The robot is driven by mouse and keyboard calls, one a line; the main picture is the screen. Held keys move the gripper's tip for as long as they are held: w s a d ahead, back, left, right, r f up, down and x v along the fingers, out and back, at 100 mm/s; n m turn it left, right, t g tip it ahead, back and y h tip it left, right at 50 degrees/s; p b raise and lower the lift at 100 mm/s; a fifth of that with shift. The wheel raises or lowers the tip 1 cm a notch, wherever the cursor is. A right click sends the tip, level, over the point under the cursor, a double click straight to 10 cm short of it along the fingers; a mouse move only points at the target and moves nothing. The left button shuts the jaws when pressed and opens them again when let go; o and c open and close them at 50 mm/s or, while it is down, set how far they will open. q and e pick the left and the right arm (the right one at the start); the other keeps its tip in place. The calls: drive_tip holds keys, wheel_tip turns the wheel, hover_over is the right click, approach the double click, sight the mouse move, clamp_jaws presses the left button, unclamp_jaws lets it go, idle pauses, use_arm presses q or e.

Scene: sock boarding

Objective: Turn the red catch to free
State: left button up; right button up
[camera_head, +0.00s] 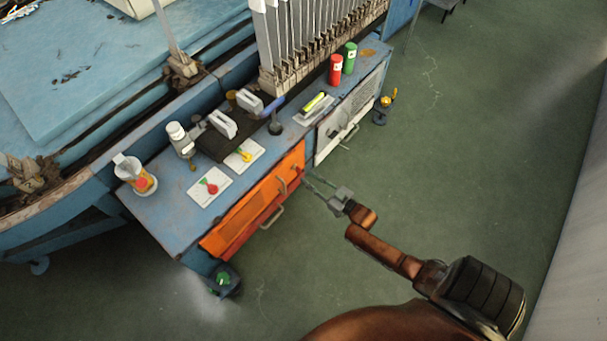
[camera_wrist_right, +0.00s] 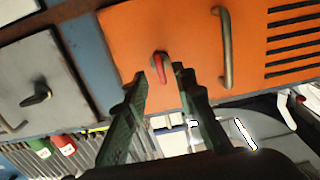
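The red catch (camera_wrist_right: 163,70) is a small lever on a dark round mount on the orange door (camera_wrist_right: 130,35); in the head view it is a tiny red spot (camera_head: 298,169) at the door's upper right corner. My right gripper (camera_head: 311,184) reaches the door from the right. In the right wrist view its two fingers (camera_wrist_right: 165,85) are apart, one on each side of the catch. I cannot tell whether either finger touches it. My left gripper is not in view.
The orange door has a bar handle (camera_wrist_right: 226,48) beside the catch. A grey door (camera_wrist_right: 28,78) with a dark catch (camera_wrist_right: 36,95) adjoins it. The blue bench top (camera_head: 178,217) holds cards, irons and red and green cans (camera_head: 349,58). The green floor (camera_head: 470,130) is clear at right.

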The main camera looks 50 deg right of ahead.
drive_tip(key=s, duration=0.7)
drive_tip(key=shift+s+d, duration=0.3)
drive_tip(key=shift+s, duration=0.1)
drive_tip(key=shift+s+a, duration=0.1)
